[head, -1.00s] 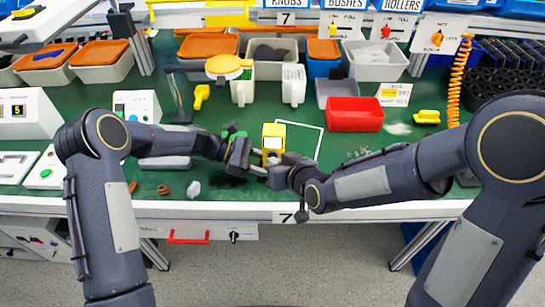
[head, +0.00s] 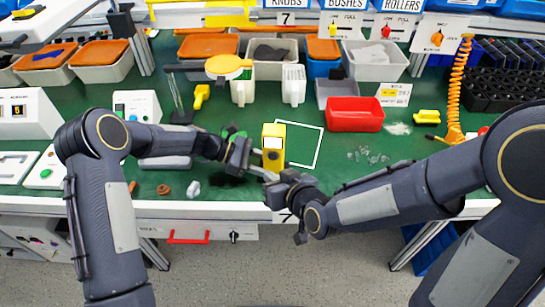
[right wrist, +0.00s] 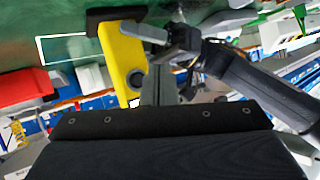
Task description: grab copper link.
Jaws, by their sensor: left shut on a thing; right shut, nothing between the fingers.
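A yellow switch housing (head: 273,150) stands upright on the green mat in front of me. It also shows in the right wrist view (right wrist: 122,60), with a black base and a round dark knob on its side. My left gripper (head: 262,172) is shut at the lower part of the housing, its fingers across it near the base. My right gripper (head: 272,182) is shut and empty, close beside the left fingertips and low in front of the housing. A small copper-brown piece (head: 164,190) lies near the table's front edge, left of my left gripper; I cannot tell whether it is the copper link.
A white outlined square (head: 312,146) lies on the mat behind the housing. A red bin (head: 355,114) stands behind to the right. Small clear pieces (head: 367,155) lie right of the square. A grey-white piece (head: 193,188) lies near the front edge. Bins line the back.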

